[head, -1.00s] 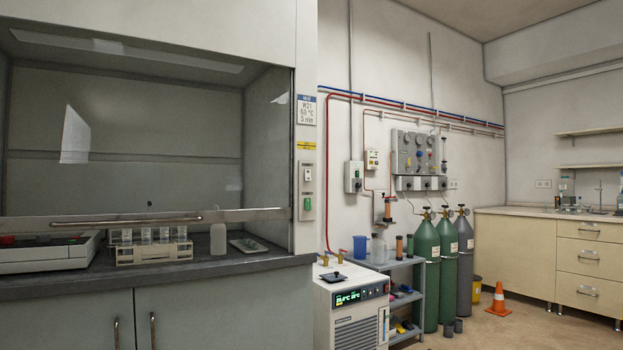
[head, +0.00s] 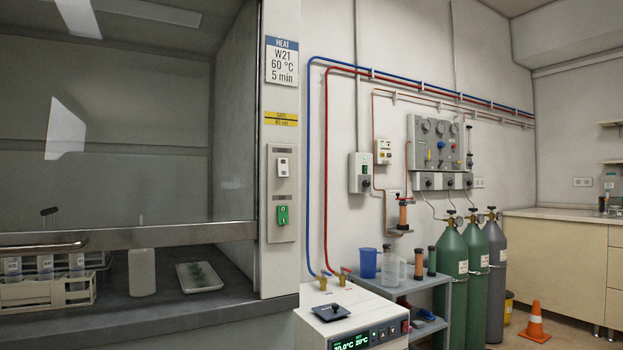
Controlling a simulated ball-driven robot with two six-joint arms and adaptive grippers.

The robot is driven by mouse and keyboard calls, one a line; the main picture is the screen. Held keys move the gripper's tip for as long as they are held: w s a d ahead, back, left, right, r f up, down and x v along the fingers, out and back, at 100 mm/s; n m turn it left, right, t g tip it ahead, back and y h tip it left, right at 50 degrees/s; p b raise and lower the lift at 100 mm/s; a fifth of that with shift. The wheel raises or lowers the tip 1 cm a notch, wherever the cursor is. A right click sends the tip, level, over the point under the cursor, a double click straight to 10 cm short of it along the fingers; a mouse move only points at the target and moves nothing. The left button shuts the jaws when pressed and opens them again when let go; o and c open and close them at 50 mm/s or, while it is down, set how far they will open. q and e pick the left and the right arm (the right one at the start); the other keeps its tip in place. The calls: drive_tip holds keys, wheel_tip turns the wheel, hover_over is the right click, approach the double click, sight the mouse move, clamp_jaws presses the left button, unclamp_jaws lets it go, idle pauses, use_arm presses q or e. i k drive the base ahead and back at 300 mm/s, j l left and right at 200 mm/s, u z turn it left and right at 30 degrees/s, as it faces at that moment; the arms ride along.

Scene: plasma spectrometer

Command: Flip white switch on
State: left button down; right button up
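A small white switch (head: 283,167) sits in the upper part of a grey panel (head: 281,232) on the right post of the fume hood. A green switch (head: 283,214) is below it on the same panel. Whether the white switch is on or off is too small to tell. Neither of my grippers shows in the head view.
The hood's glass sash (head: 120,237) is partly lowered, with a tube rack (head: 48,291), a white bottle (head: 142,272) and a tray (head: 200,278) behind or below it. A chiller (head: 350,318) stands right of the hood, beside a shelf cart and gas cylinders (head: 452,262).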

sight(282, 164)
drive_tip(key=i+l, duration=0.2)
drive_tip(key=l, duration=0.15)
drive_tip(key=i+l, duration=0.2)
drive_tip(key=l, duration=0.15)
drive_tip(key=i+l, duration=0.2)
drive_tip(key=l, duration=0.15)
drive_tip(key=i+l, duration=0.2)
drive_tip(key=l, duration=0.15)
